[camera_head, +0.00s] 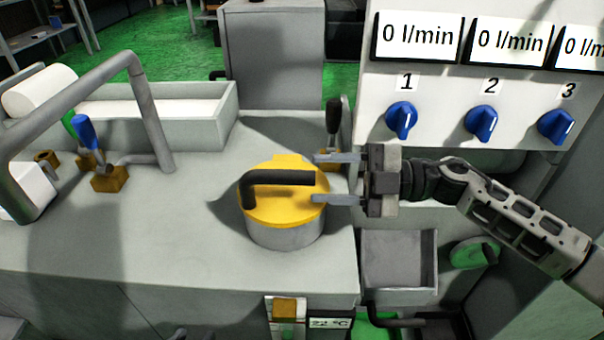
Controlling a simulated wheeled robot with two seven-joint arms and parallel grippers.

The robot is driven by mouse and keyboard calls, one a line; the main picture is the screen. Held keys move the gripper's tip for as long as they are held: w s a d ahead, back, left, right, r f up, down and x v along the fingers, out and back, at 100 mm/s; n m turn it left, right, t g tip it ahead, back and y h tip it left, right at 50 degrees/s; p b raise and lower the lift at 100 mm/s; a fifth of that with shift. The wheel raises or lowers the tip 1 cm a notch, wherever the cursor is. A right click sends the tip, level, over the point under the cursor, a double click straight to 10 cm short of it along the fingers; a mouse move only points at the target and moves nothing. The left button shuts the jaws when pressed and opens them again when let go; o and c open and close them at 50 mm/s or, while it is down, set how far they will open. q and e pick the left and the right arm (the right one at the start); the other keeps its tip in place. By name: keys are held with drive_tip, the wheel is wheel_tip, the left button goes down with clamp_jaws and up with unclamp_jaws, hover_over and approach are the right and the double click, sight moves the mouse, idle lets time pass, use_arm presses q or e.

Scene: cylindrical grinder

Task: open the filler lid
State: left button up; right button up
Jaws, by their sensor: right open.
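The filler lid (285,209) is a round yellow cap with a black bent handle (280,177) on top. It sits flat on a short grey cylindrical neck (285,235) on the machine's top surface. My right gripper (322,178) comes in from the right, its two fingers apart and pointing left. The fingertips are at the right end of the black handle, over the lid's right edge. I cannot tell whether they touch the handle. My left gripper is not in view.
A panel with blue knobs (401,120) and flow displays stands at the back right. A black-knobbed lever (333,116) rises just behind my right gripper. A grey bent pipe (149,115) and a blue-handled valve (86,131) are at the left. The grey top (170,255) left of the lid is clear.

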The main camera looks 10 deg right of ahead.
sight(302, 178)
use_arm(q)
drive_tip(key=shift+r, duration=0.25)
use_arm(e)
drive_tip(key=shift+w+a, duration=0.25)
drive_tip(key=shift+a, duration=0.85)
drive_tip(key=shift+w+a, duration=0.2)
drive_tip(key=shift+a, duration=0.9)
drive_tip(key=shift+c, duration=0.4)
